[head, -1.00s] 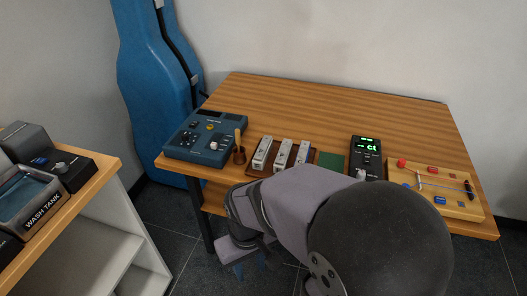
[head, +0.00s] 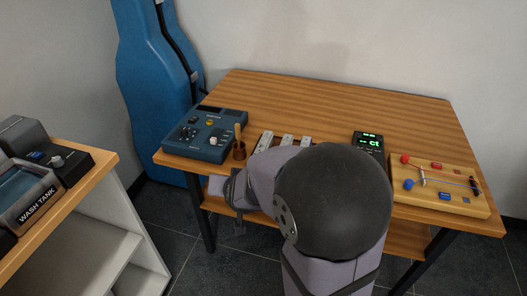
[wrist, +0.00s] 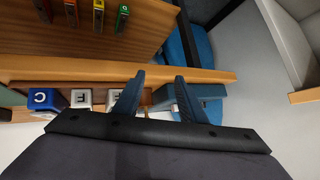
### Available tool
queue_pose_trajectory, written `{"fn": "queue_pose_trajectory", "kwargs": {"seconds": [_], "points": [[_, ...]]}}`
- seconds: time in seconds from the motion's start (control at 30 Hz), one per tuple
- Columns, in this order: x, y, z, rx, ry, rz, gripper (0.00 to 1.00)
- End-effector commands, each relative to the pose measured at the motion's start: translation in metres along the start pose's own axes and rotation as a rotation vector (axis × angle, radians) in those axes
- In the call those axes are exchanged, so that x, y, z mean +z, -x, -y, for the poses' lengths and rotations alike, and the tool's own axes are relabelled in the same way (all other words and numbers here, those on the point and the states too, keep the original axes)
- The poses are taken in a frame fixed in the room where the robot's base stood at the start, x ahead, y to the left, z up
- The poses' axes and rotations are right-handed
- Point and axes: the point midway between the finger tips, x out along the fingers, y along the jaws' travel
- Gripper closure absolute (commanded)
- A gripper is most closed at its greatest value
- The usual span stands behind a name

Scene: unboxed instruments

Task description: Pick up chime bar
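More bars with coloured ends, including a green one (wrist: 122,19), lie on the lower shelf. My gripper (wrist: 160,77) is open, with nothing seen held between its fingers, by the table's front edge.
A black meter (head: 368,142) and a circuit board (head: 436,187) are at the right. The table's back (head: 340,100) is clear. A wash tank (head: 30,192) is at far left.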

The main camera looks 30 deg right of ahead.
Motion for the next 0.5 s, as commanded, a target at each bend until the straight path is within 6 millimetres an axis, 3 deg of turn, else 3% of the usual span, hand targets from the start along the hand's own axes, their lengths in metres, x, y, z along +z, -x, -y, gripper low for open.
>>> {"fn": "queue_pose_trajectory", "kwargs": {"seconds": [0.1,0.23,0.3,0.5], "points": [[-0.047,-0.011,-0.023,0.062,-0.104,-0.211,0.62],[-0.09,-0.007,-0.053,0.144,-0.191,-0.418,0.62],[-0.085,-0.023,-0.057,0.175,-0.138,-0.489,0.62],[-0.089,-0.037,-0.066,0.301,-0.01,-0.672,0.62]]}}
